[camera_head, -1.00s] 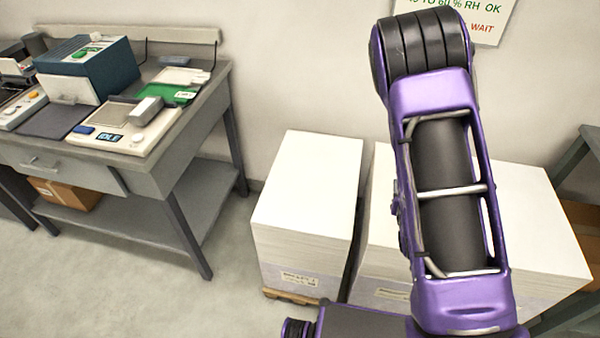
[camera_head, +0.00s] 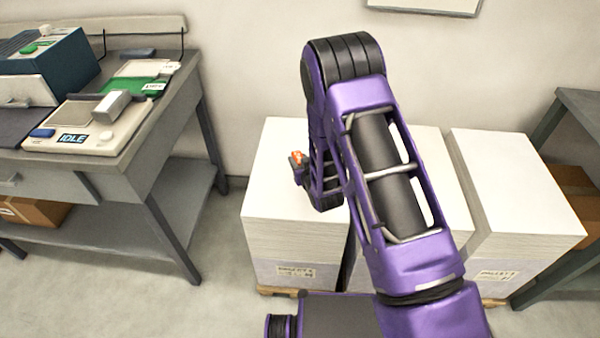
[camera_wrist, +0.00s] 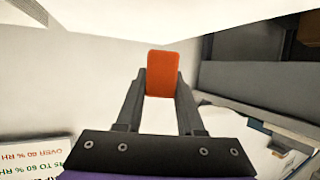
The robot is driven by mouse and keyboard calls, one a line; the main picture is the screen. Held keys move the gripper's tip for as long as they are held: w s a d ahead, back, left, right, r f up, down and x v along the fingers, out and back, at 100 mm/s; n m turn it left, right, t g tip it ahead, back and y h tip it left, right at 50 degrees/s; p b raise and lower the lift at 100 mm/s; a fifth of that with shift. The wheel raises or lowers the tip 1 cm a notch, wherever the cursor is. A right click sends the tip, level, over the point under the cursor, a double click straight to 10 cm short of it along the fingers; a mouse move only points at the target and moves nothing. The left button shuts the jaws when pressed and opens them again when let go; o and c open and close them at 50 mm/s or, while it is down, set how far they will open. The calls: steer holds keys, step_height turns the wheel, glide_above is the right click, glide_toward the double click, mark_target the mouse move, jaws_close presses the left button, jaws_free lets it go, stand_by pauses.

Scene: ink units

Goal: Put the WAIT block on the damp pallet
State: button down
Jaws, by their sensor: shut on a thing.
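My gripper (camera_wrist: 161,88) is shut on an orange-red block (camera_wrist: 162,72), held upright between the two dark fingertips in the wrist view. No lettering shows on the block's visible face. In the head view the block (camera_head: 298,157) shows small at the left of my purple arm, over the top of the left paper stack (camera_head: 268,195). I cannot tell its height above the paper. The left stack stands on a wooden pallet (camera_head: 278,291) with a label on its front. A middle stack (camera_head: 447,190) is partly hidden by my arm. The labels are too small to read, so I cannot tell which pallet is damp.
A right paper stack (camera_head: 525,195) stands past a narrow gap. A grey bench (camera_head: 175,105) on the left carries a device with an IDLE display (camera_head: 73,138), a green tray and a blue box. A dark table (camera_head: 578,115) stands at the far right.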

steer(key=shift+f+b, duration=0.45)
steer(key=shift+f, duration=2.9)
steer(key=shift+f, duration=0.2)
steer(key=c, duration=0.5)
jaws_free()
steer(key=shift+r, duration=0.1)
steer(key=shift+s+d+r, duration=0.15)
steer(key=shift+s+r, duration=0.05)
steer(key=p+v, duration=0.1)
steer(key=v, duration=1)
steer(key=shift+s+r, duration=0.1)
steer(key=shift+s, duration=0.15)
